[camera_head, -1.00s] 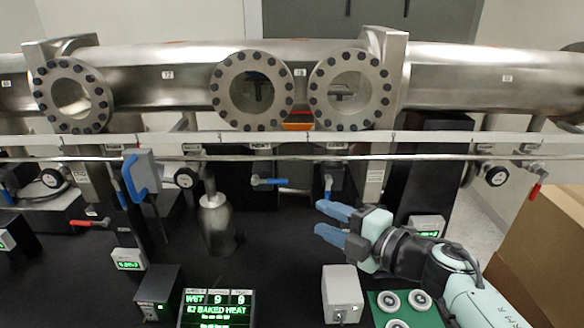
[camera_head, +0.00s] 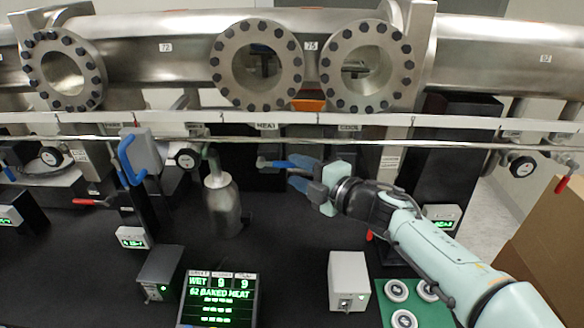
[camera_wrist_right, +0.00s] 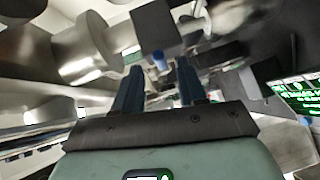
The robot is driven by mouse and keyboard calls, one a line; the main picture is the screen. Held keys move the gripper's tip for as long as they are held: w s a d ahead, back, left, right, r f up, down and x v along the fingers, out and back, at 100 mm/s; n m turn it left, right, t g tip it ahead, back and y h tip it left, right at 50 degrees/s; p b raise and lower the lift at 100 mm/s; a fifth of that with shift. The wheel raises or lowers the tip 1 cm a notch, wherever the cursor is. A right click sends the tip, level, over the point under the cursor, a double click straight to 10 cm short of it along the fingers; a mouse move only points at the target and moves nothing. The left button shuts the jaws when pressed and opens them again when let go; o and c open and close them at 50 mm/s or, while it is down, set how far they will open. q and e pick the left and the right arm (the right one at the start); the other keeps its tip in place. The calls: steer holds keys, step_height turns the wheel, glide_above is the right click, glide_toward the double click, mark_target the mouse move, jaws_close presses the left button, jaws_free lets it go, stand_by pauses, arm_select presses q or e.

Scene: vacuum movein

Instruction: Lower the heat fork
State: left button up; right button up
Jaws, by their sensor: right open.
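A label reading HEAT (camera_head: 266,126) is on the white rail. In the right wrist view, the open fingers (camera_wrist_right: 158,88) point toward a small blue part (camera_wrist_right: 159,61) under a dark block. My left gripper is out of view.
A steel pipe with round flanged windows (camera_head: 257,66) runs across the back. A metal cylinder (camera_head: 222,205) stands left of the gripper. A COOL label (camera_head: 348,127) is to the right. Black tabletop is clear in the middle.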

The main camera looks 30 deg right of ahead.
steer(key=shift+x, duration=1.4)
jaws_close()
arm_select(q)
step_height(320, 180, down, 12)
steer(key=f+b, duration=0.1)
steer(key=b, duration=1.3)
arm_select(e)
steer(key=f+m+t, duration=0.3)
steer(key=shift+w+a+f+y, duration=0.15)
steer(key=shift+a+f+y, duration=0.1)
steer(key=shift+f+y, duration=0.15)
steer(key=m+t+b, duration=0.1)
steer(key=b, duration=0.1)
steer(key=m+b, duration=0.1)
steer(key=b, duration=0.1)
steer(key=shift+w+a+f+t, duration=0.2)
steer(key=shift+f+t, duration=0.1)
steer(key=shift+t, duration=0.1)
steer(key=shift+r+b, duration=0.1)
steer(key=shift+b, duration=0.3)
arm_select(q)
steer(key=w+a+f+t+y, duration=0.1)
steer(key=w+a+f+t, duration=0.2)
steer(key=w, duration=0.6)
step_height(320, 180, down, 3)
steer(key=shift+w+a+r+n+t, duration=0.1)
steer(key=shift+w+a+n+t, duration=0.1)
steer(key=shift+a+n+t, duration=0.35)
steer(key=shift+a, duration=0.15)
